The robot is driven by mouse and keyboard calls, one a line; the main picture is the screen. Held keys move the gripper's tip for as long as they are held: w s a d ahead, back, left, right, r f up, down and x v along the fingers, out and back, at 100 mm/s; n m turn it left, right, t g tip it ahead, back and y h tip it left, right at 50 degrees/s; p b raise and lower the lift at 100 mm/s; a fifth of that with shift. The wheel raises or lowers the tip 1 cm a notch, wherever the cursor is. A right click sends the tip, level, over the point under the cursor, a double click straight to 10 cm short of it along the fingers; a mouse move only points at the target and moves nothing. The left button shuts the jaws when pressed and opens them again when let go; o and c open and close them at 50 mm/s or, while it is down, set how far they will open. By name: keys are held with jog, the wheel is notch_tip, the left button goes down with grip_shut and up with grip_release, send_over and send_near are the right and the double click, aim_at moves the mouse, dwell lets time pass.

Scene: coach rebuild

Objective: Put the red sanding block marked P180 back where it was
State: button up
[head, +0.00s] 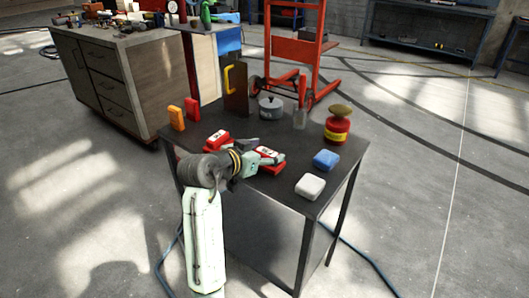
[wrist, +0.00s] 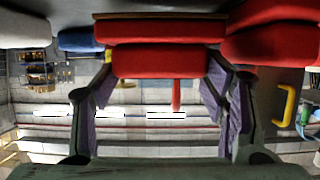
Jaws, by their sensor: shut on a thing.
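A red block (head: 267,153) with a pale label on top, its mark too small to read, is in my gripper (head: 262,160) near the middle of the dark table. In the wrist view its red raised part (wrist: 160,61) lies between the two fingers, above a wider red body with a brown underside. My gripper is shut on it. Whether its underside touches the table is unclear. A second red block (head: 217,140) with a pale label lies left of it; it also shows at the right of the wrist view (wrist: 272,45).
A blue block (head: 326,160) and a white block (head: 310,187) lie right on the table (head: 265,191).

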jog(key=shift+f+b, duration=0.45)
jog(key=shift+f, duration=0.15)
jog(key=o, duration=1.5)
jog(key=shift+c, duration=0.2)
